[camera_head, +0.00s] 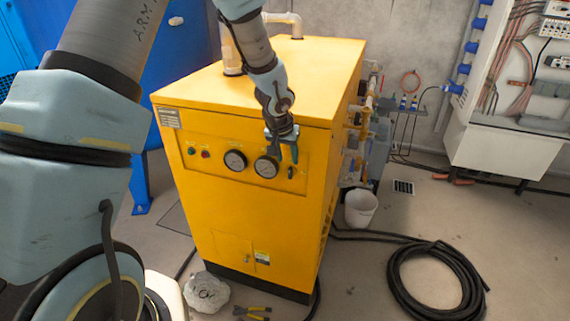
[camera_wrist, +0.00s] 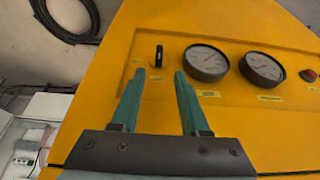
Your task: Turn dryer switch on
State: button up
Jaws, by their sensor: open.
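The dryer is a yellow cabinet (camera_head: 245,221) in the middle of the head view, with a control panel on its front. Its switch is a small black handle (camera_head: 291,172) at the right end of the panel; it also shows in the wrist view (camera_wrist: 158,56), standing upright. My gripper (camera_head: 284,154) is in front of the panel near the right gauge, above and left of the switch. In the wrist view my gripper (camera_wrist: 157,90) is open and empty, its two teal fingers pointing to the panel. The switch shows beyond the gap between the fingertips, apart from them.
Two round gauges (camera_head: 235,160) and a red button (camera_head: 206,154) sit left of the switch. A white bucket (camera_head: 360,207) and a coiled black hose (camera_head: 437,280) are on the floor at right. Pliers (camera_head: 252,313) and a white lump (camera_head: 206,292) lie in front of the cabinet.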

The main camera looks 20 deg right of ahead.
aim_at(290, 168)
jog(key=shift+p+x, duration=0.3)
jog(key=shift+x, duration=2.4)
jog(key=shift+s, duration=0.1)
jog(key=shift+c, duration=0.2)
grip_shut()
